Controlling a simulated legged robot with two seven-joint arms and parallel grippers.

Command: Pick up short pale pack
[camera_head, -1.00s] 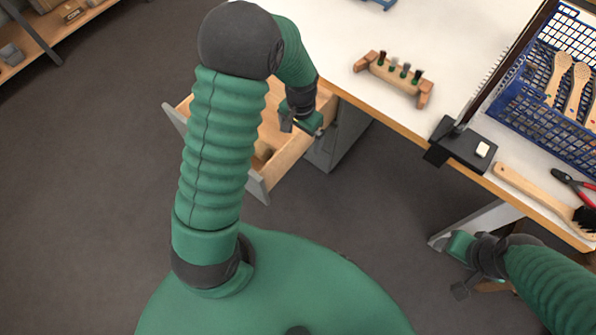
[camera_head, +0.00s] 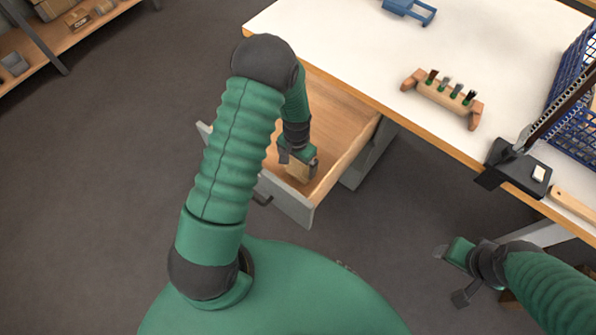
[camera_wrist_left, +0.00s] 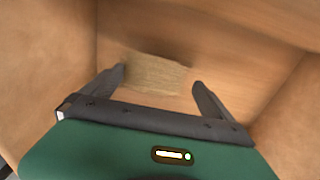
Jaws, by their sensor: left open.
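The short pale pack (camera_wrist_left: 155,75) is a straw-coloured bundle lying on the floor of the open wooden drawer. It lies between and just beyond the spread fingertips of my left gripper (camera_wrist_left: 159,80) in the left wrist view. In the head view my left gripper (camera_head: 297,162) is down inside the drawer, above the pack (camera_head: 298,172), which it partly hides. The left gripper is open, and I cannot tell whether a finger touches the pack. My right gripper (camera_head: 449,277) is at the lower right, away from the drawer, with its fingers apart and empty.
The drawer's front panel (camera_head: 285,200) and wooden side walls (camera_head: 345,160) stand around my left gripper. The white workbench (camera_head: 350,40) carries a wooden holder with dark tufts (camera_head: 445,97), a blue basket (camera_head: 580,135) and a black clamp-like tool (camera_head: 517,168).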

